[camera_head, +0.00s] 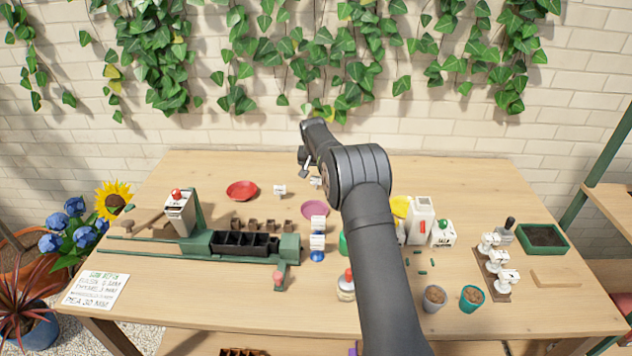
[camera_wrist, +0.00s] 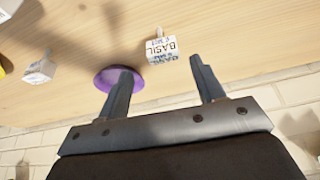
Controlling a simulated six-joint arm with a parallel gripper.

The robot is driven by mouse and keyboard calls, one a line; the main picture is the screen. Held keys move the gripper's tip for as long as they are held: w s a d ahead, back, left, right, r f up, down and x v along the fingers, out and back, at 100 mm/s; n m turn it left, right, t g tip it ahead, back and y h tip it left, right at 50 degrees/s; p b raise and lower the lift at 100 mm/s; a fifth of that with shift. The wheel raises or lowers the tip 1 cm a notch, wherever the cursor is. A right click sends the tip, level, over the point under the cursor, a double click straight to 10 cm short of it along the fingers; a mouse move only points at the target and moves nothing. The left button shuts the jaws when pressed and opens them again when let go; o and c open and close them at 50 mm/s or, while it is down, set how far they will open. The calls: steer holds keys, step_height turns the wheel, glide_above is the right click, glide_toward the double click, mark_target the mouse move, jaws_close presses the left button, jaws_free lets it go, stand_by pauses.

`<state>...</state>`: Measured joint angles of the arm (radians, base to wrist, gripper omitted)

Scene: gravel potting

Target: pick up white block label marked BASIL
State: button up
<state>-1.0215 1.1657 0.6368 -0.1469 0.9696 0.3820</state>
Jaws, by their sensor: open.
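The white block label (camera_wrist: 158,50) marked BASIL shows in the wrist view, its dark lettering facing the camera. My gripper (camera_wrist: 160,67) is open, with one finger on each side of the label's place in the picture. The fingers do not visibly touch it, and nothing is held. In the head view my gripper (camera_head: 306,171) is small and partly hidden by my arm, over the back of the table. Small white blocks stand near it, one to the left (camera_head: 279,190) and one close by (camera_head: 316,182). Their lettering is too small to read there.
A purple saucer (camera_wrist: 118,78) lies beside the label in the wrist view, with another white block (camera_wrist: 39,71) farther left. In the head view a red saucer (camera_head: 242,190) lies left, and a green fixture with a dark tray (camera_head: 245,243) stands in front.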

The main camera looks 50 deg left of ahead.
mark_target(316, 177)
steer(key=shift+s+x, duration=0.2)
steer(key=shift+x, duration=1.15)
steer(key=shift+s+x, duration=0.2)
steer(key=shift+x, duration=1.15)
steer(key=shift+f, duration=0.1)
steer(key=c, duration=1.1)
steer(key=shift+o, duration=0.2)
